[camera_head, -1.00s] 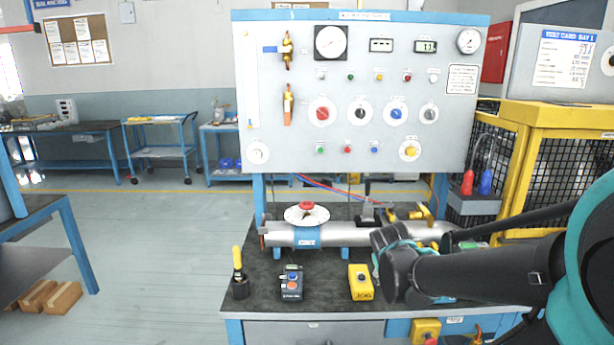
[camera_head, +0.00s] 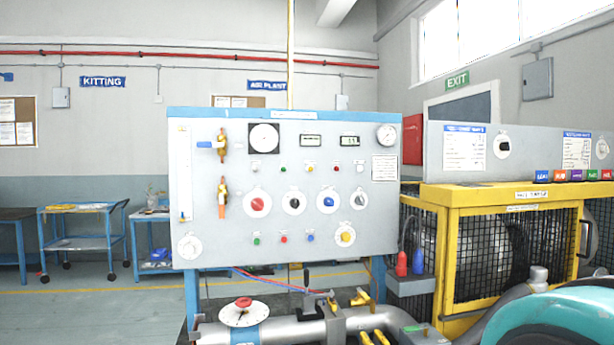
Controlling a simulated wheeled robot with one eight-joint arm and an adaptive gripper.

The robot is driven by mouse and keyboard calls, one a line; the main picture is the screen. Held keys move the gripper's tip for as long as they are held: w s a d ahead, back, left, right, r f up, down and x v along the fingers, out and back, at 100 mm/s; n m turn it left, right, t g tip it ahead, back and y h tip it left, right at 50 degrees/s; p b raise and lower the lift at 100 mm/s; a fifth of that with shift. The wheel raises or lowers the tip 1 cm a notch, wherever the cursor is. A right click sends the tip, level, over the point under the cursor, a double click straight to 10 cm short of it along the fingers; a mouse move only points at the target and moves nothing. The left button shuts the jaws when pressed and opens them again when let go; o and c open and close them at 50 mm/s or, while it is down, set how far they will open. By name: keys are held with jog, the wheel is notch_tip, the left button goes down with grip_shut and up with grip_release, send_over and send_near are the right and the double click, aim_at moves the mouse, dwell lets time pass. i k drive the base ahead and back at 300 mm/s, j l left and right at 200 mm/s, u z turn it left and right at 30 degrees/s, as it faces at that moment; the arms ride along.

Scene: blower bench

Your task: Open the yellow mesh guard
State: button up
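The yellow mesh guard (camera_head: 490,192) stands at the right of the head view, a yellow frame with black wire mesh panels. Large dark rounded machinery shows dimly behind the mesh. A dark handle (camera_head: 586,238) is on its right-hand front panel, near the picture's right edge. The front panels look shut. My gripper is out of view.
A grey control panel (camera_head: 290,225) with gauges and knobs stands left of the guard. Below it runs a silver pipe (camera_head: 285,332) with a red-knobbed dial. A grey hose (camera_head: 500,310) crosses before the guard. Red and blue bottles (camera_head: 401,264) stand between panel and guard. Open floor lies left.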

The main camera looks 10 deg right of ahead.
aim_at(450, 308)
jog(key=z, duration=1.5)
